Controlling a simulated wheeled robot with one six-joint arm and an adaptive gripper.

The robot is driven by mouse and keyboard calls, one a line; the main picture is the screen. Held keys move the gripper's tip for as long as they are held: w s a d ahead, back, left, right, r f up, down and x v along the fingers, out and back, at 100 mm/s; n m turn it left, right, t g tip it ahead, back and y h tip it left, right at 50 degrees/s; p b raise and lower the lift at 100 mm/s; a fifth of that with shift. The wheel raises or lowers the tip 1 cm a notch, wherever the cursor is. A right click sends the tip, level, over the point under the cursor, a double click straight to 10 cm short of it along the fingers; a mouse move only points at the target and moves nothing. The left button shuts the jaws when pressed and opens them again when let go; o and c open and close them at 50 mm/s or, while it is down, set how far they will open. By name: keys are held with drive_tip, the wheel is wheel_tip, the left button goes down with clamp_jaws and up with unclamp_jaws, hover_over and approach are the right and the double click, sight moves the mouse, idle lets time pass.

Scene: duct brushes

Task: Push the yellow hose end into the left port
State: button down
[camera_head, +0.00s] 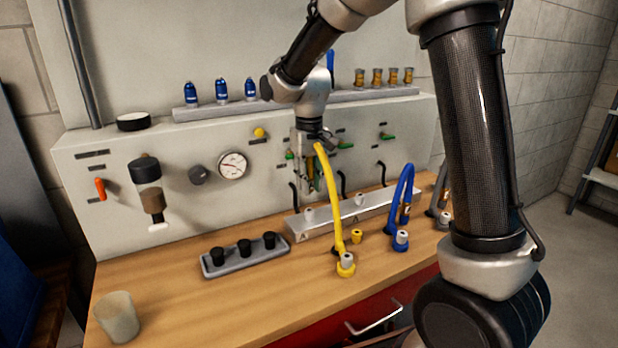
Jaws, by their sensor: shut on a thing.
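The yellow hose (332,198) rises from a yellow-collared fitting (345,268) at the table's front edge to my gripper (318,141). My gripper is shut on the hose's upper end, high above the table in front of the panel. The hose end itself is mostly hidden by the fingers. A silver rail (326,221) lies on the table below, with pale ports on it. The left port (309,213) is below and slightly left of my gripper, apart from the hose. Another port (360,200) is farther right.
A blue hose (404,190) arches at the right, close to my arm. A grey tray (225,268) with black knobs and a cup (117,318) are at left. The grey panel (110,225) rises behind.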

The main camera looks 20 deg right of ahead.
sight(309, 163)
drive_tip(key=shift+f, duration=2.35)
drive_tip(key=shift+f, duration=0.5)
drive_tip(key=c, duration=1.2)
unclamp_jaws()
drive_tip(key=shift+c, duration=0.2)
wheel_tip(309, 163, up, 12)
drive_tip(key=shift+f, duration=0.1)
